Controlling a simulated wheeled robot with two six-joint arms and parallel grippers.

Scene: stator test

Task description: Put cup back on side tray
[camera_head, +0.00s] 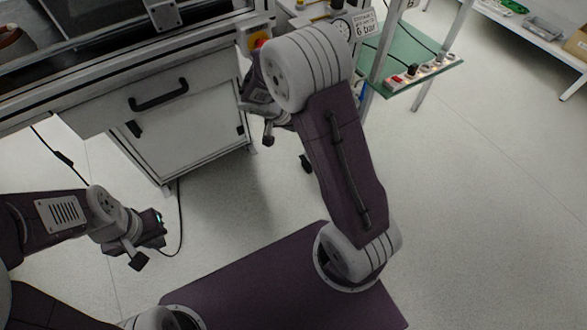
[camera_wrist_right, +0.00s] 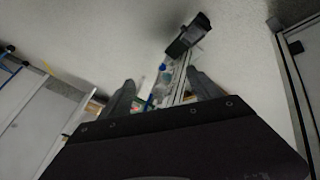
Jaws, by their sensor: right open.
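I cannot make out a cup or a side tray for certain in either view. A reddish-brown round thing (camera_head: 10,38) is cut off at the top left of the head view; I cannot tell if it is the cup. My right gripper (camera_head: 268,132) is beside the workbench, partly hidden by its own arm. In the right wrist view its two fingers (camera_wrist_right: 163,92) stand apart with nothing between them. My left gripper (camera_head: 145,247) hangs over the floor at the left, in front of the white cabinet; its finger gap is not clear.
The white cabinet (camera_head: 190,130) with a black handle stands under the workbench. A green shelf (camera_head: 412,62) with a power strip stands right of my right arm. A white side table (camera_head: 520,28) is at the top right. The floor (camera_head: 480,200) at right is clear.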

